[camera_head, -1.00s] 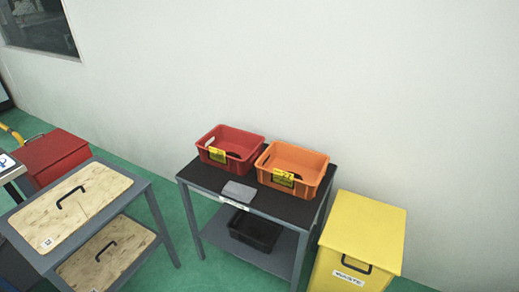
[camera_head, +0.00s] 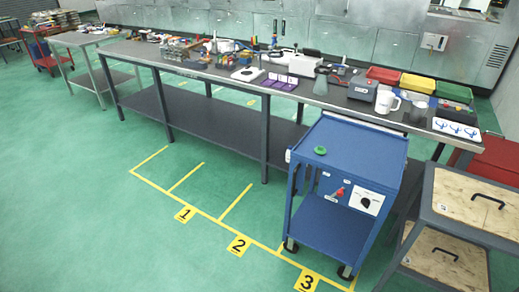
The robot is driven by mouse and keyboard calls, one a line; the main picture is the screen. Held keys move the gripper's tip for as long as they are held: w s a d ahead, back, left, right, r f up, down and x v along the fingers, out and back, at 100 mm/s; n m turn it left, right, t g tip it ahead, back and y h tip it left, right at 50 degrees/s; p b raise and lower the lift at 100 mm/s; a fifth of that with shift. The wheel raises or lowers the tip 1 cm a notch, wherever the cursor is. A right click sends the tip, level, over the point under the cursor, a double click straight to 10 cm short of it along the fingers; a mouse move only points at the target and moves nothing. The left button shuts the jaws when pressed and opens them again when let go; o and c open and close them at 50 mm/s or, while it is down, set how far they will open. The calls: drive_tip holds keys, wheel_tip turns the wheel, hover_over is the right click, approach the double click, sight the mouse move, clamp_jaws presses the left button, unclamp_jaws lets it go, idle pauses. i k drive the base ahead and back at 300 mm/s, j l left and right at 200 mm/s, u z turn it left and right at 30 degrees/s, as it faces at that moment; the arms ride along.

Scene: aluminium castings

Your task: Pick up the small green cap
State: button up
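A small round green cap (camera_head: 320,150) lies on the top of a blue wheeled cart (camera_head: 352,150), towards its left side. Nothing stands close around it on the cart top. My gripper is not in view, so its state does not show.
A long workbench (camera_head: 215,66) crowded with tools and bins runs behind the cart. A grey stand with wooden panels (camera_head: 468,205) is close at the right. Yellow floor lines with numbered markers (camera_head: 238,246) lie left of the cart, where the green floor (camera_head: 90,200) is clear.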

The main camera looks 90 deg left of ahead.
sight(320, 150)
drive_tip(key=u, duration=2.6)
drive_tip(key=i+j+z, duration=0.3)
drive_tip(key=z, duration=0.15)
drive_tip(key=i+j+z, duration=0.5)
drive_tip(key=i+j, duration=0.2)
drive_tip(key=j, duration=0.15)
drive_tip(key=i+j, duration=0.15)
drive_tip(key=j, duration=0.15)
drive_tip(key=i+j+z, duration=0.1)
drive_tip(key=j, duration=0.25)
drive_tip(key=i+j, duration=0.45)
drive_tip(key=j, duration=0.2)
drive_tip(key=i+j+z, duration=0.1)
drive_tip(key=j, duration=0.25)
drive_tip(key=i+j, duration=0.25)
drive_tip(key=j, duration=0.1)
